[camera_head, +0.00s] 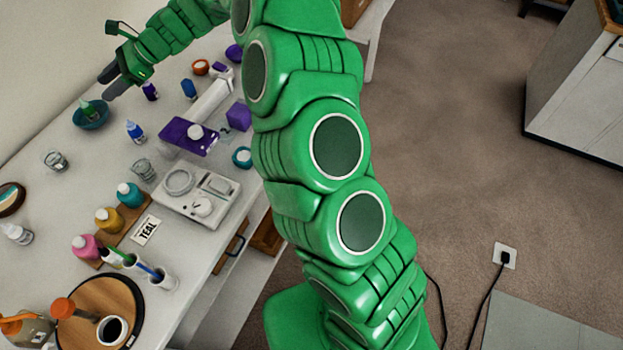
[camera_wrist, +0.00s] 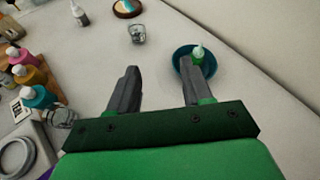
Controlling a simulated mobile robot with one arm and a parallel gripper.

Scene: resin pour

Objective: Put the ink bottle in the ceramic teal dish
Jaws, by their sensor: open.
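The teal dish (camera_head: 97,124) stands on the white table at the far left; it also shows in the wrist view (camera_wrist: 179,68), at upper right. A small green bottle (camera_head: 88,107) with a pointed nozzle is in the dish and is seen in the wrist view (camera_wrist: 198,54), where it leans slightly. It appears to be the ink bottle. My gripper (camera_head: 109,83) is open and empty, up and to the right of the dish in the head view. In the wrist view my gripper (camera_wrist: 158,72) has nothing between its fingers, and its right finger overlaps the dish's edge.
A blue nozzle bottle (camera_head: 135,132), glasses (camera_head: 56,160) and a purple tray (camera_head: 183,138) stand nearby. A white scale (camera_head: 187,212) and several coloured bottles are nearer the front. Clear table lies left of the dish in the head view.

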